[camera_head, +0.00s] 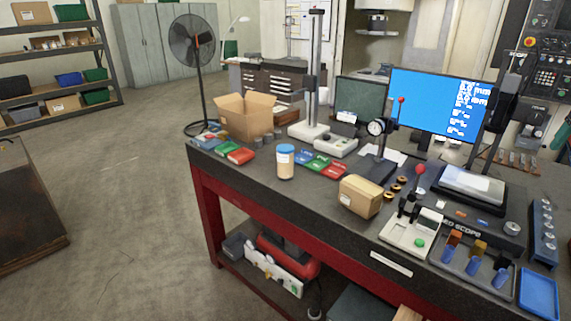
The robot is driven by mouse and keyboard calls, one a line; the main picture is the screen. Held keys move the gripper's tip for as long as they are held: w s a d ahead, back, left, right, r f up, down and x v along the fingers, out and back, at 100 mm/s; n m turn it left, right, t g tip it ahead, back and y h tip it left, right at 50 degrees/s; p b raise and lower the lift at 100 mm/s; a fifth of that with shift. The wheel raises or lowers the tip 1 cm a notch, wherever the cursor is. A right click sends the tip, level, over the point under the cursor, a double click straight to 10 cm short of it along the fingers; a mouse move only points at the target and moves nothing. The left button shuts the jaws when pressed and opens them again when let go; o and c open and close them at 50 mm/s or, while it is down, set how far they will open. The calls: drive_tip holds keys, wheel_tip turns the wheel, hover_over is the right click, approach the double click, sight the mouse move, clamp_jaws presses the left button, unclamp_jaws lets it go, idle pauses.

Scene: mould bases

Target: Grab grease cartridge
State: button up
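A short upright cylinder with a blue cap, a tan body and a pale label (285,163) stands near the front edge of the dark workbench (330,205). It is the thing in view that most resembles a grease cartridge, but I cannot read its label. It stands apart from its neighbours, with its front side unobstructed. My gripper is not in view.
A closed cardboard box (360,197) sits right of the cylinder, and coloured booklets (322,163) lie close behind its right side. An open carton (245,116), a height gauge stand (315,80) and a monitor (435,100) stand farther back. The floor (110,190) at left is clear.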

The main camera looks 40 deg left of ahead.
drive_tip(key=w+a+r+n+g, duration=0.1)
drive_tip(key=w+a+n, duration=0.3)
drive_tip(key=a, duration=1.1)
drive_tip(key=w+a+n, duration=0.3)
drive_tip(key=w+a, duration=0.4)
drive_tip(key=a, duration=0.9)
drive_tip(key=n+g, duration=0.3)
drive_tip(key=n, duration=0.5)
hover_over(286, 148)
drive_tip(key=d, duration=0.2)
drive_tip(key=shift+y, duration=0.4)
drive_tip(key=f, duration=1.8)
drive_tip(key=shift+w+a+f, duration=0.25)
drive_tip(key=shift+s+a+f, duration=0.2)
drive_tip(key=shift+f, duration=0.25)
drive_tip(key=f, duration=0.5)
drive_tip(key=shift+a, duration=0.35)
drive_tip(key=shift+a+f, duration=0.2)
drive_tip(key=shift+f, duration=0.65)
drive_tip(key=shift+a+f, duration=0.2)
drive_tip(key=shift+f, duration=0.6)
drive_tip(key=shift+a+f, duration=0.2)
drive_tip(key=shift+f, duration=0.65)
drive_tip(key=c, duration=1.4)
